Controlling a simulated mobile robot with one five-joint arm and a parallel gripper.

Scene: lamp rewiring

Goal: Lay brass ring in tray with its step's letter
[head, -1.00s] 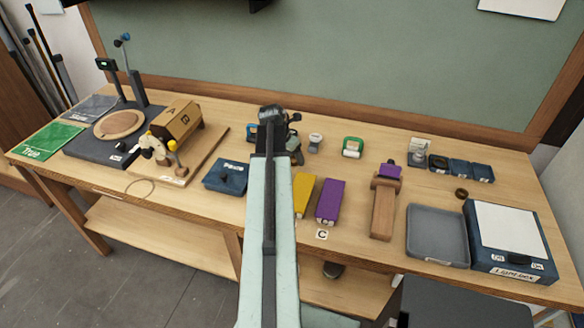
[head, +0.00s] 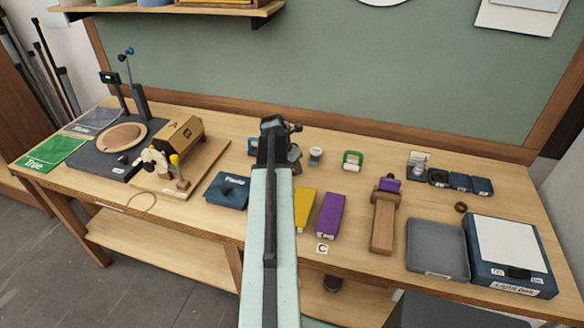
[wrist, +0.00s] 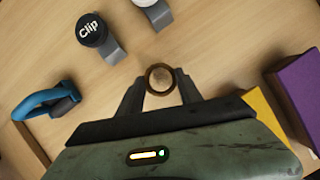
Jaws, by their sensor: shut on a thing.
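The brass ring (wrist: 160,79) is between the two fingertips of my gripper (wrist: 160,85) in the wrist view, its open hole facing the camera. My gripper is shut on it, above bare tabletop. In the head view my arm hides the ring and the fingertips. A row of small dark blue trays (head: 461,182) stands at the back right; any letters on them are too small to read. A larger grey tray (head: 437,248) lies empty at the front right. A card with the letter C (head: 322,249) lies near the front edge.
A yellow block (head: 304,210) and a purple block (head: 329,216) stand right of my arm. A wooden clamp-like stand (head: 384,222), a light box (head: 510,255) and a small dark ring (head: 461,207) are farther right. A round "Clip" item (wrist: 92,30) lies near my gripper.

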